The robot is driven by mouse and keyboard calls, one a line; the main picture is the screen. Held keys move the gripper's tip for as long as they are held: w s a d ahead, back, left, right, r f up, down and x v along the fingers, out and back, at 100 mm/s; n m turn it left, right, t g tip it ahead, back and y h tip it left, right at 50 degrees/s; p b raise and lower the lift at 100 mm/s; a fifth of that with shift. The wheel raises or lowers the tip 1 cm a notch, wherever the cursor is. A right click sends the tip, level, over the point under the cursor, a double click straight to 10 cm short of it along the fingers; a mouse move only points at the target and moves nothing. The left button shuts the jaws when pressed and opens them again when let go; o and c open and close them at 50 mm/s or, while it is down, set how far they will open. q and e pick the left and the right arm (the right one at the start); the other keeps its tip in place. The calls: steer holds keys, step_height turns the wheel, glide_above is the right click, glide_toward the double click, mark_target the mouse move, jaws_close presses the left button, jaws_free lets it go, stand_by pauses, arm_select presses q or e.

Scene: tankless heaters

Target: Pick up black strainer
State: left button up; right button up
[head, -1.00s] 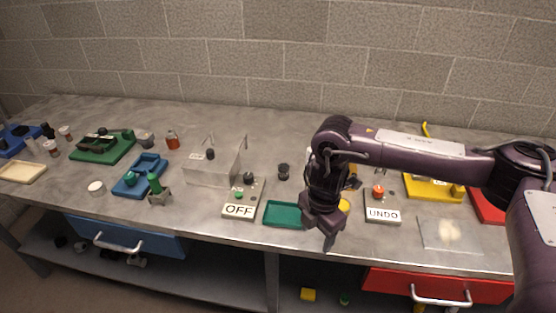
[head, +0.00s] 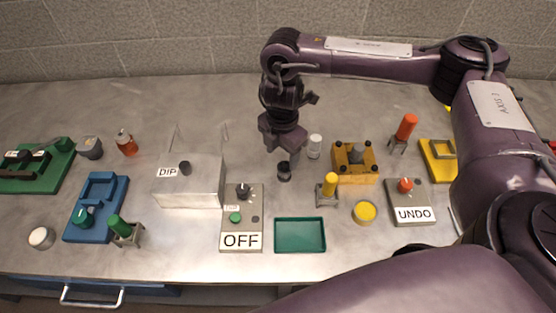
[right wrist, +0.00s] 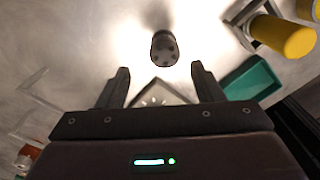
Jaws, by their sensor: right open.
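The black strainer (head: 284,171) is a small dark cylinder standing on the grey table, right of the clear DIP box. In the right wrist view the strainer (right wrist: 164,49) shows its dotted end, ahead of and between the fingers, apart from them. My right gripper (head: 284,152) points down just above the strainer in the head view. In the right wrist view the right gripper (right wrist: 161,85) has its two fingers apart with nothing between them. My left gripper is not in view.
A yellow-handled tool (head: 328,188), a white-capped jar (head: 314,146) and a yellow block fixture (head: 355,172) are close on the right.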

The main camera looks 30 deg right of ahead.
mark_target(285, 166)
steer(key=f, duration=0.2)
steer(key=shift+s+d+f, duration=0.15)
steer(key=shift+s+f, duration=0.2)
steer(key=f, duration=0.2)
steer(key=f+b, duration=0.1)
steer(key=f, duration=0.1)
steer(key=shift+w+d+f, duration=0.15)
steer(key=shift+d, duration=0.05)
steer(key=c, duration=1.1)
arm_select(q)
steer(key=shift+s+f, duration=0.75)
